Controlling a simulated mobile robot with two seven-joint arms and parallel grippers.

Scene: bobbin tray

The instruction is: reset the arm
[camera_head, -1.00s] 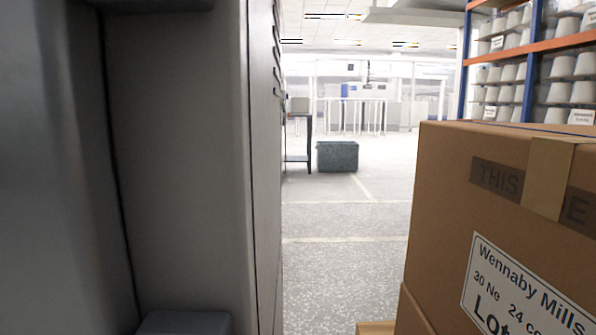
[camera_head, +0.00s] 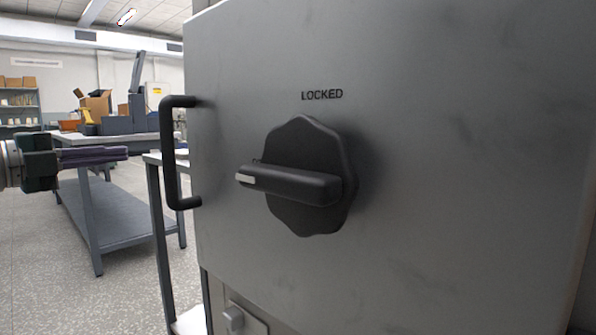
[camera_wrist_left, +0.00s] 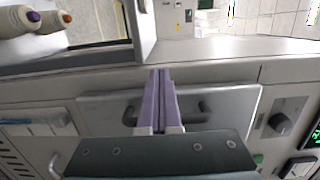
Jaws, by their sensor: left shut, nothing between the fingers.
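My left gripper (camera_head: 128,153) comes in from the left edge of the head view, with its purple fingers pointing right. It is shut and empty, and hangs clear of the grey cabinet door. In the left wrist view its fingers (camera_wrist_left: 160,72) lie together over a grey machine front. My right gripper is not in either view.
Close ahead, a grey metal door (camera_head: 450,160) fills the right of the head view. It bears a black rotary knob (camera_head: 318,155) marked LOCKED and a black handle (camera_head: 168,150). A workbench (camera_head: 115,210) stands behind. The wrist view shows cones (camera_wrist_left: 50,22) at upper left.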

